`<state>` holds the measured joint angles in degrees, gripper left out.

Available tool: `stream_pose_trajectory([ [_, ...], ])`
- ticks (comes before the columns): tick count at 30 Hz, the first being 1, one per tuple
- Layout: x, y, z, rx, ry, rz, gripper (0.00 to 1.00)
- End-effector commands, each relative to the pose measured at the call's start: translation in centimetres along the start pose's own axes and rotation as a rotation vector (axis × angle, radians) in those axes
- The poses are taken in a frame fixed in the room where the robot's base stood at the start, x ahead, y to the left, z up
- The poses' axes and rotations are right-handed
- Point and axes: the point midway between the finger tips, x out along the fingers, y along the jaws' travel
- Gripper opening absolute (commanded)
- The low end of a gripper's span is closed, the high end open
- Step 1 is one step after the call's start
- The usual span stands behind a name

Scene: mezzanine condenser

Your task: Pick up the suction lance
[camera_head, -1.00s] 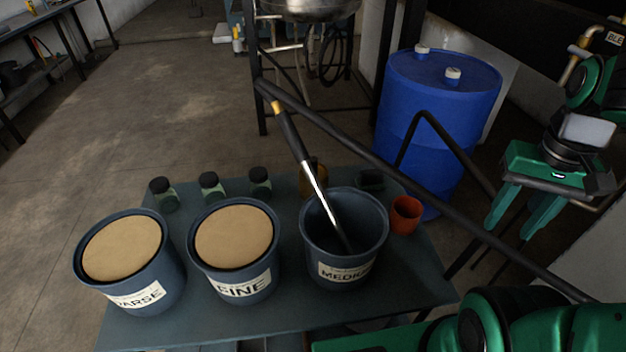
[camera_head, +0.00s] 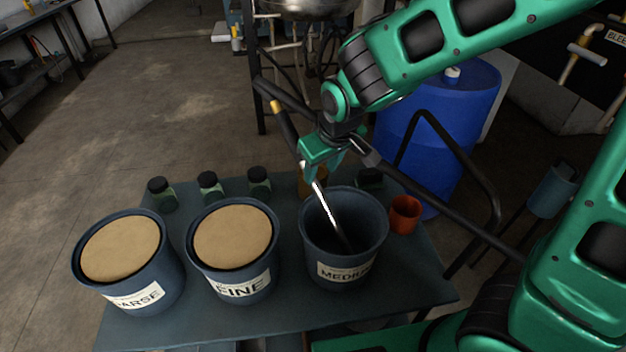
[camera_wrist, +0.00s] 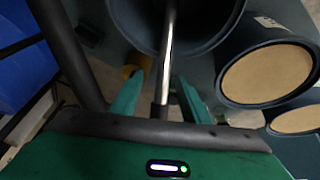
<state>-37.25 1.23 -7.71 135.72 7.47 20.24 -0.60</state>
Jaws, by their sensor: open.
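The suction lance (camera_head: 327,208) leans in the open bucket labelled MEDIUM (camera_head: 345,270). It has a silver metal tube, a black grip and a yellow band near its top. Its lower end is inside the bucket, and part of its grip is hidden behind my gripper. My gripper (camera_head: 310,176) is at the lance where the black grip meets the metal tube. In the wrist view the lance (camera_wrist: 167,50) runs between the two green fingers of my gripper (camera_wrist: 158,88), which stand apart on either side of it. I see a gap beside the lance.
Two filled buckets, COARSE (camera_head: 120,250) and FINE (camera_head: 235,240), stand left on the table (camera_head: 190,325). Several small dark-capped jars (camera_head: 209,187) line the back. An orange cup (camera_head: 404,215) is at right. A dark rail (camera_head: 430,180) slants behind my gripper, before a blue barrel (camera_head: 465,110).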

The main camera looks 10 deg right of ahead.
Motion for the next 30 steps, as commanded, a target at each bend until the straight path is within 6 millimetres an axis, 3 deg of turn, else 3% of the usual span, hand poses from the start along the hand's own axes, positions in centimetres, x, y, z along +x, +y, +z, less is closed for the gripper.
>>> stream_pose_trajectory([
  [12,4.8,-0.4,-0.2,-0.007,0.001,-0.002,0.42],
  [20,6.0,-0.4,-0.3,-0.007,0.003,-0.002,0.42],
  [30,9.9,-0.8,-0.7,-0.006,0.000,-0.001,0.42],
])
